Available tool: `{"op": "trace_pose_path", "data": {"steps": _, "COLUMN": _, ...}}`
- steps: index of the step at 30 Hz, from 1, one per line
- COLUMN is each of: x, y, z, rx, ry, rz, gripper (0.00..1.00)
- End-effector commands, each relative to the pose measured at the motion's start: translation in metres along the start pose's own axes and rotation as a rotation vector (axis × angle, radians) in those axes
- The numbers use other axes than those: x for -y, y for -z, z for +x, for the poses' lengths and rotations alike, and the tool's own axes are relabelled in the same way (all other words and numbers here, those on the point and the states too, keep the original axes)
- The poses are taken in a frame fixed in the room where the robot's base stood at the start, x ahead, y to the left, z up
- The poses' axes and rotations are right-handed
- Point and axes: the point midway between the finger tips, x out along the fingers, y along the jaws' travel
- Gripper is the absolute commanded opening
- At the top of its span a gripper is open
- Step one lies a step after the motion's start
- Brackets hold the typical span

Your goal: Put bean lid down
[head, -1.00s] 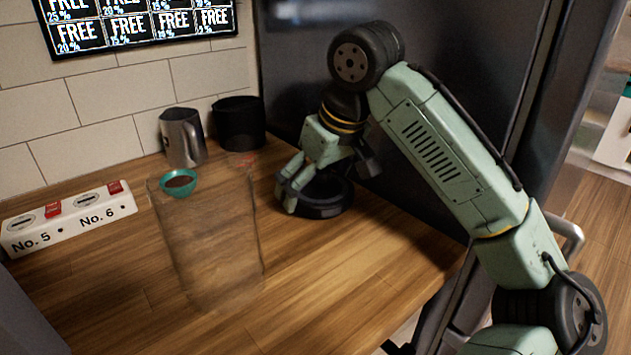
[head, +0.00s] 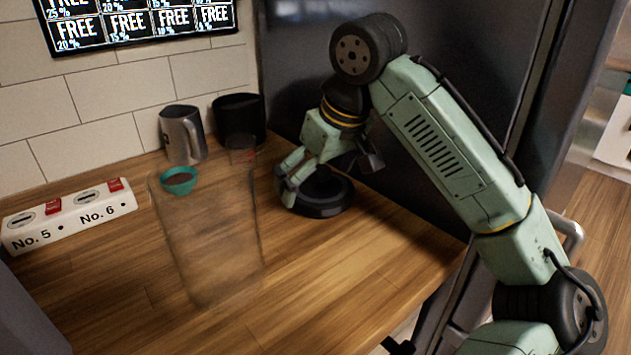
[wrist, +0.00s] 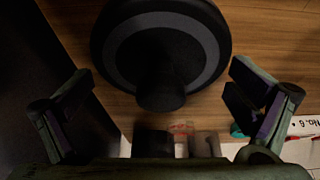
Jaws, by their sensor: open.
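The bean lid (head: 325,203) is a round black disc with a knob on top. It lies flat on the wooden counter beside the dark fridge panel. In the wrist view the lid (wrist: 215,45) shows a grey ring and its black knob. My gripper (head: 330,180) is open just above the lid. In the wrist view my gripper (wrist: 162,80) has its fingers wide apart on either side of the knob, with visible gaps and no contact. My gripper hides part of the lid in the head view.
A metal pitcher (head: 182,140) and black canister (head: 240,115) stand behind. A white No. 5/No. 6 strip (head: 70,217) is at left. The front counter is clear.

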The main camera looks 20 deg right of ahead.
Motion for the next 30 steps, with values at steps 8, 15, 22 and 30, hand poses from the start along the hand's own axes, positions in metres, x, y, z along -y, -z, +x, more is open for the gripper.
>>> {"op": "trace_pose_path", "data": {"steps": 8, "x": 0.001, "y": 0.001, "z": -0.057, "rx": -0.003, "ry": -0.001, "rz": -0.002, "gripper": 1.00}}
{"op": "trace_pose_path", "data": {"steps": 15, "x": -0.001, "y": 0.000, "z": -0.100, "rx": 0.000, "ry": -0.003, "rz": 0.002, "gripper": 1.00}}
{"op": "trace_pose_path", "data": {"steps": 22, "x": 0.000, "y": 0.000, "z": -0.114, "rx": 0.000, "ry": 0.000, "rz": -0.001, "gripper": 1.00}}
{"op": "trace_pose_path", "data": {"steps": 30, "x": 0.000, "y": 0.000, "z": -0.114, "rx": 0.000, "ry": 0.000, "rz": -0.001, "gripper": 1.00}}
